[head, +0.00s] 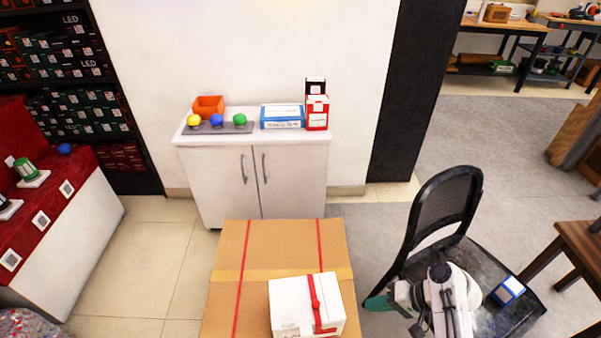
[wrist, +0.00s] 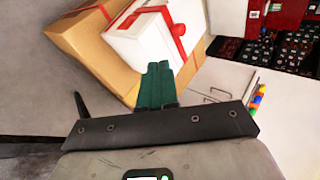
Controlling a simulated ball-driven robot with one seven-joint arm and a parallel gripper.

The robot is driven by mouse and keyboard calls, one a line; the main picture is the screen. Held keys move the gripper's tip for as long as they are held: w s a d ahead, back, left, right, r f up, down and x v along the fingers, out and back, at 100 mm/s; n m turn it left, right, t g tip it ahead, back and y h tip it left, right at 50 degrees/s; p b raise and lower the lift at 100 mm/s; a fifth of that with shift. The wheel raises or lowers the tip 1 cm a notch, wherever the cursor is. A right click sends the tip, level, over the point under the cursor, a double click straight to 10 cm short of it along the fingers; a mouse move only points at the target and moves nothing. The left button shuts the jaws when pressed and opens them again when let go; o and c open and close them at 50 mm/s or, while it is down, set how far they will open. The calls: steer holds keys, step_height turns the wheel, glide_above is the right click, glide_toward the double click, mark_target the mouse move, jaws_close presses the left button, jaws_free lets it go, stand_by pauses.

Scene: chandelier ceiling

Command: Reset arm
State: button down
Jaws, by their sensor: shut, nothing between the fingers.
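My gripper (head: 378,302) is at the lower right of the head view, beside the right edge of the large cardboard box and in front of the black chair. Its green fingers also show in the wrist view (wrist: 158,84), pressed together with nothing between them. My white arm is folded behind it, over the chair seat in the picture. In the wrist view the fingers point towards the boxes. I cannot tell the exact gap between the fingers and the boxes.
A large cardboard box (head: 232,298) bears a white box with red ribbon (head: 290,302). A white cabinet (head: 222,188) holds colored balls and small boxes. A black chair (head: 500,262) stands at right, with a blue box (head: 508,290) on it. Tiled floor (head: 137,255) is clear at left.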

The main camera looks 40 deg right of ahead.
steer(key=s+a+r+n+g+h, duration=0.6)
steer(key=s+a+r+n, duration=0.2)
steer(key=s+a+n, duration=0.1)
steer(key=shift+s+a, duration=0.4)
steer(key=shift+s, duration=0.45)
